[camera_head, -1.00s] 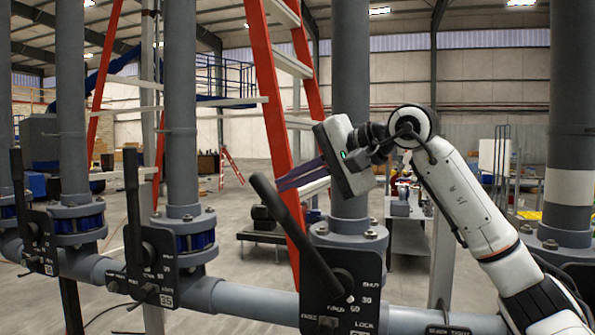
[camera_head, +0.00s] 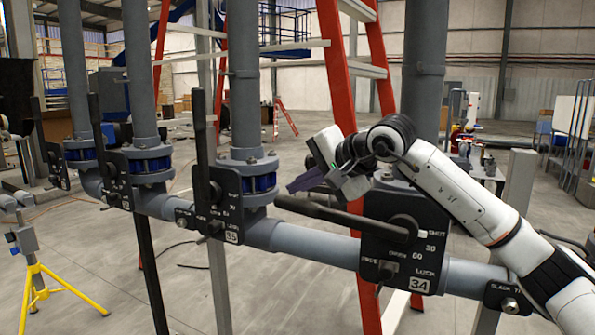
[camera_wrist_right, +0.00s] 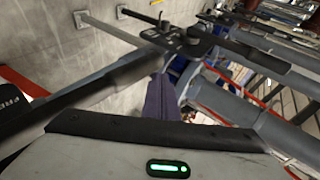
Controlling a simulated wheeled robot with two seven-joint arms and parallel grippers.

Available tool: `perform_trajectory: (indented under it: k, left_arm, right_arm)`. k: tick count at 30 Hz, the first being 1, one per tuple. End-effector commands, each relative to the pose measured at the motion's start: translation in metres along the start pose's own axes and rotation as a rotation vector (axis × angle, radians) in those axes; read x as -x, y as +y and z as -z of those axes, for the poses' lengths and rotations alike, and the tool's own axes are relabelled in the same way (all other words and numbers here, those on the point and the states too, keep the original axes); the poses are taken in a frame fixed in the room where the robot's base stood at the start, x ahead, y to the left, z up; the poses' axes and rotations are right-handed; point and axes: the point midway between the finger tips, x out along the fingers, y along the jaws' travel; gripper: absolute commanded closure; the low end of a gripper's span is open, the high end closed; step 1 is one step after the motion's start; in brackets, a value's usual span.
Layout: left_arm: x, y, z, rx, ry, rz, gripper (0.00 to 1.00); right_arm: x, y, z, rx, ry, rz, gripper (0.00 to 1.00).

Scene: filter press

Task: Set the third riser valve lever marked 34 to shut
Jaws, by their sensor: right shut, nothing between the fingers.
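The valve plate marked 34 (camera_head: 372,268) is on the pipe at centre right. Its black lever (camera_head: 325,212) points left and slightly up from the hub, nearly level. The lever's line, carried past the hub, runs toward the SHUT mark. I cannot tell whether it is fully there. My right gripper (camera_head: 298,183) is shut and empty, just above the lever's outer part in the head view. In the wrist view, its purple fingers (camera_wrist_right: 160,98) are beside the lever (camera_wrist_right: 100,88); I cannot tell if they touch. My left gripper is not in view.
The valve marked 35 (camera_head: 231,237), its lever upright, stands left of 34, with more valves beyond. Grey risers (camera_head: 424,80) rise behind the plates. A red ladder (camera_head: 335,60) stands behind. A yellow tripod (camera_head: 70,272) is at lower left. Open floor lies in front.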

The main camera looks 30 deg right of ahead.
Motion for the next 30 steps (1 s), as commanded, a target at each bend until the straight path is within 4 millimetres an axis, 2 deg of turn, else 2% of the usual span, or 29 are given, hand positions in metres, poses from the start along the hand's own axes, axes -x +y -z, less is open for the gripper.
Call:
perform_trajectory:
  k: [3, 12, 25, 30]
  left_arm:
    - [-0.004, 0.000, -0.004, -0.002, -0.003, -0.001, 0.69]
    - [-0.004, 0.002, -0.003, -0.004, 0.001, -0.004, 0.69]
    - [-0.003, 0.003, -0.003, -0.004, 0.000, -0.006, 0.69]
    - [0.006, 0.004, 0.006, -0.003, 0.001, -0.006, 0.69]
  right_arm:
    - [-0.007, 0.011, 0.000, -0.002, 0.004, -0.002, 1.00]
    - [-0.012, 0.017, -0.002, -0.003, 0.006, 0.000, 1.00]
    - [-0.012, 0.016, -0.001, -0.003, 0.006, 0.001, 1.00]
    - [-0.005, 0.005, 0.007, -0.006, 0.009, 0.001, 1.00]
